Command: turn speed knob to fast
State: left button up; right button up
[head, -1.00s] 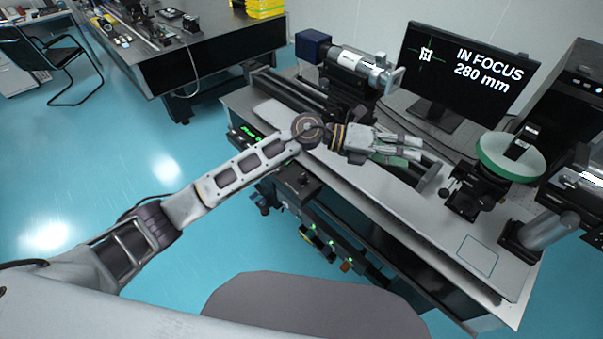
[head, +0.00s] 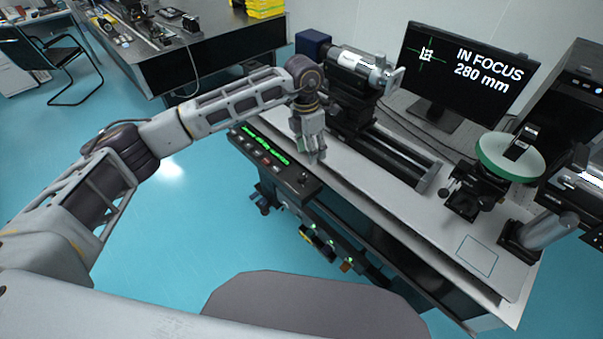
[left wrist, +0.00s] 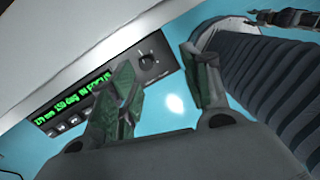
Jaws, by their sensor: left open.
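The control box (head: 255,150) is a long dark unit along the table's front edge, with a green lit readout and small buttons. A dark round knob (left wrist: 148,62) sits near the end of its panel in the left wrist view, with small markings around it too small to read. A small raised control (head: 304,178) shows on the box in the head view; I cannot tell if it is the same knob. My left gripper (head: 314,157) is open, pointing down over the box. In the left wrist view its green-padded fingers (left wrist: 162,82) are spread, with the knob between and beyond them.
A monitor (head: 465,70) reads "IN FOCUS 280 mm". A rail with a cylindrical instrument (head: 360,68) lies behind the gripper. A green-rimmed disc (head: 495,160) on a mount stands to the right. The table's front right surface (head: 450,225) is mostly clear.

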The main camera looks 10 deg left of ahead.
aim_at(301, 176)
pick_arm(q)
jog(key=a, duration=0.2)
jog(key=w+a+y, duration=0.1)
jog(key=shift+r, duration=0.4)
jog(key=shift+f, duration=0.1)
pick_arm(e)
jog(key=shift+a, duration=0.2)
pick_arm(q)
notch_tip(301, 176, down, 12)
jog(key=shift+d+f+p, duration=0.1)
jog(key=shift+p, duration=1)
jog(key=shift+f, duration=0.7)
pick_arm(e)
notch_tip(301, 176, up, 2)
jog(key=shift+d+r, duration=0.1)
jog(key=shift+r, duration=0.1)
